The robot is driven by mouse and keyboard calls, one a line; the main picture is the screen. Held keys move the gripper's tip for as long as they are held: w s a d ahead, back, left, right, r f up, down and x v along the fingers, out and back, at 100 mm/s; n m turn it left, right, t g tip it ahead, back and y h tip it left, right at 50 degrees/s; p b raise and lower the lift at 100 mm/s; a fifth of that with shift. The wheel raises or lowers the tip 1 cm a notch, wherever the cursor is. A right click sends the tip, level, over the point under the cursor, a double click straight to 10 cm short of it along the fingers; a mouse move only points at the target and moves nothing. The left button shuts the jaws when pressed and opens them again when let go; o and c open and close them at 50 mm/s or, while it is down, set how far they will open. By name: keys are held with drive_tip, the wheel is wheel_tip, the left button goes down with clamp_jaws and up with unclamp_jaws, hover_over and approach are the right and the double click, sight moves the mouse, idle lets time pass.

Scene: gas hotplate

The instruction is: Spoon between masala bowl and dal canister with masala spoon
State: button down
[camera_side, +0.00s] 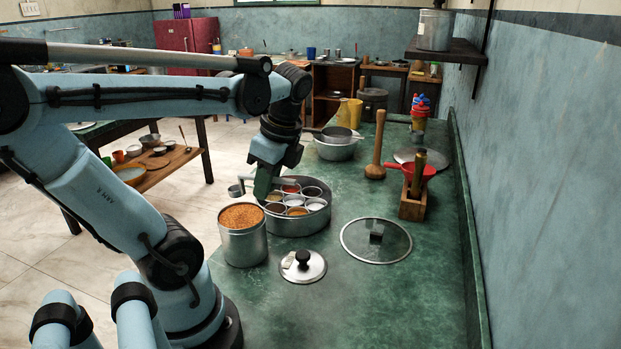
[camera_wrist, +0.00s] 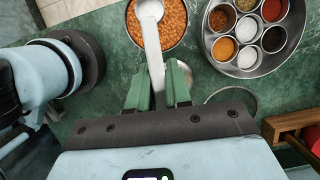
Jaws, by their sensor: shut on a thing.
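My gripper (camera_side: 263,188) is shut on the handle of a metal masala spoon (camera_side: 236,190). In the wrist view my green fingers (camera_wrist: 160,78) hold the handle, and the spoon (camera_wrist: 151,38) reaches away from me. Its bowl overlaps the mouth of the dal canister there; whether it holds anything is unclear. The open metal dal canister (camera_side: 243,247), also in the wrist view (camera_wrist: 132,33), is full of orange dal. In the side view the spoon is above the canister's rim. The round masala bowl (camera_side: 299,228) stands just behind it, with several small cups of coloured spices (camera_wrist: 246,29).
A small metal lid (camera_side: 303,267) lies in front of the masala bowl. A glass lid (camera_side: 376,246) lies to its right. A wooden pestle (camera_side: 376,150) and a wooden holder (camera_side: 413,205) stand farther right. The front right of the green counter is clear.

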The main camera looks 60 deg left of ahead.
wheel_tip(320, 180, down, 6)
drive_tip(key=t+h, duration=0.1)
drive_tip(key=shift+s+a+f+t+h, duration=0.15)
drive_tip(key=shift+s+a+t+h, duration=0.15)
drive_tip(key=shift+a+h, duration=0.1)
idle(0.6)
drive_tip(key=shift+d, duration=0.1)
idle(0.8)
drive_tip(key=shift+w+d+r+g+y, duration=0.2)
drive_tip(key=shift+r+g+y, duration=0.2)
drive_tip(key=shift+r, duration=0.7)
drive_tip(key=shift+w+d+r+g+y, duration=0.15)
drive_tip(key=shift+r+g+y, duration=0.25)
drive_tip(key=shift+r, duration=0.65)
drive_tip(key=shift+w+d+r+g+y, duration=0.2)
drive_tip(key=shift+r+g+y, duration=0.2)
drive_tip(key=shift+r, duration=0.7)
